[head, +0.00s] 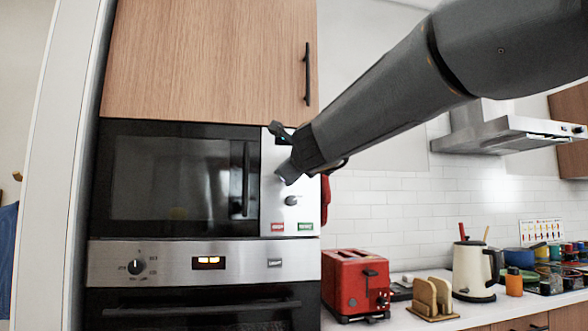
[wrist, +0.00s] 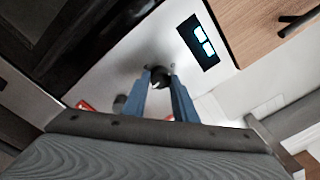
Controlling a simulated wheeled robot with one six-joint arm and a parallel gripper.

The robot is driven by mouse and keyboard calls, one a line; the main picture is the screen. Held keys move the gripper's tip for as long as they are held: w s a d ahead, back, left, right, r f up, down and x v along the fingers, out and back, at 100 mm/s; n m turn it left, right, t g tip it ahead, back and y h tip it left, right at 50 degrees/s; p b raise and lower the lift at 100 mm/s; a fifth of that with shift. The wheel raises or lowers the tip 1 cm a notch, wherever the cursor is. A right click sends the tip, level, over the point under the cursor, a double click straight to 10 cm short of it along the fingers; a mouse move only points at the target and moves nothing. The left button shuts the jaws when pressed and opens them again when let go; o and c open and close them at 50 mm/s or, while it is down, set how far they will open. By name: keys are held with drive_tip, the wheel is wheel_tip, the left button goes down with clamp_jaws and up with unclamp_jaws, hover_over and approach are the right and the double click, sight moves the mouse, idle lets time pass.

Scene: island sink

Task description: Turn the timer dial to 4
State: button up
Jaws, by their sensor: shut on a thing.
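The microwave's white control panel (head: 308,214) stands to the right of its dark glass door. In the wrist view a round black dial (wrist: 158,82) sits on this panel below the lit display (wrist: 201,42). My gripper (wrist: 160,72) is shut on that dial, one blue finger on each side. In the head view my gripper covers this upper dial. A second, lower dial (head: 291,201) is free; it also shows in the wrist view (wrist: 119,102), left of the fingers. I cannot read the dial's numbers or pointer, nor tell by label which dial is the timer.
A wooden cabinet with a black handle (head: 307,74) is above the microwave (head: 165,180). Below is an oven with its own knob (head: 136,267). A red toaster (head: 356,283), toast rack (head: 432,298) and kettle (head: 473,270) stand on the counter at right.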

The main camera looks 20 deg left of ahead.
drive_tip(key=m, duration=0.4)
drive_tip(key=shift+m, duration=0.3)
idle(0.3)
drive_tip(key=o, duration=1)
drive_tip(key=shift+a, duration=0.1)
drive_tip(key=shift+o, duration=0.2)
drive_tip(key=shift+s, duration=0.1)
drive_tip(key=b+v, duration=0.1)
drive_tip(key=v, duration=0.6)
drive_tip(key=shift+s, duration=0.3)
drive_tip(key=shift+d, duration=0.25)
